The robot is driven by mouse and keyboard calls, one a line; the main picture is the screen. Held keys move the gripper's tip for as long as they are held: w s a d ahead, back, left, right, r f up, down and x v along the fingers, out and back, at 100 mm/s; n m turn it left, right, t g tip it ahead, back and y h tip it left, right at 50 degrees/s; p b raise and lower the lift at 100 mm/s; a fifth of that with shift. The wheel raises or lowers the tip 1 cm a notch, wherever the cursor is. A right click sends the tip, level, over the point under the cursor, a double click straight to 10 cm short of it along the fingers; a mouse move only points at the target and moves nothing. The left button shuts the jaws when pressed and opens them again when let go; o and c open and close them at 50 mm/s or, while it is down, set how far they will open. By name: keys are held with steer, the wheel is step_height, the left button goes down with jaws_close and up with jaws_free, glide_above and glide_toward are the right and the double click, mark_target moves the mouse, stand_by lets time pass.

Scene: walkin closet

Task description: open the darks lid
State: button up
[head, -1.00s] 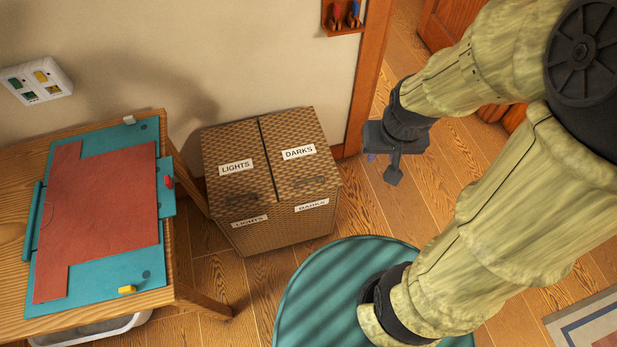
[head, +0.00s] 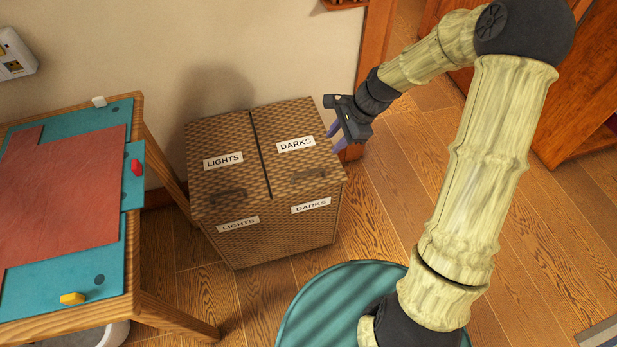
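The woven hamper (head: 270,225) stands on the floor against the wall with two lids side by side. The darks lid (head: 290,125) is the right one, labelled DARKS, and lies shut. The lights lid (head: 221,145) is the left one and is also shut. My gripper (head: 338,137) is at the right edge of the darks lid, near its far right part. Its purple fingers appear spread apart with nothing between them. I cannot tell whether a finger touches the lid.
A wooden table (head: 150,240) with a teal board (head: 110,260) and red sheet (head: 60,190) stands left of the hamper. A round teal mat (head: 320,310) lies in front. A wooden door frame (head: 378,50) is behind my gripper.

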mark_target(305, 173)
steer(key=shift+r, duration=0.1)
steer(key=b+x, duration=0.2)
steer(key=x, duration=1.5)
steer(key=shift+f+b, duration=0.2)
steer(key=shift+b, duration=0.1)
steer(key=shift+c, duration=0.2)
jaws_close()
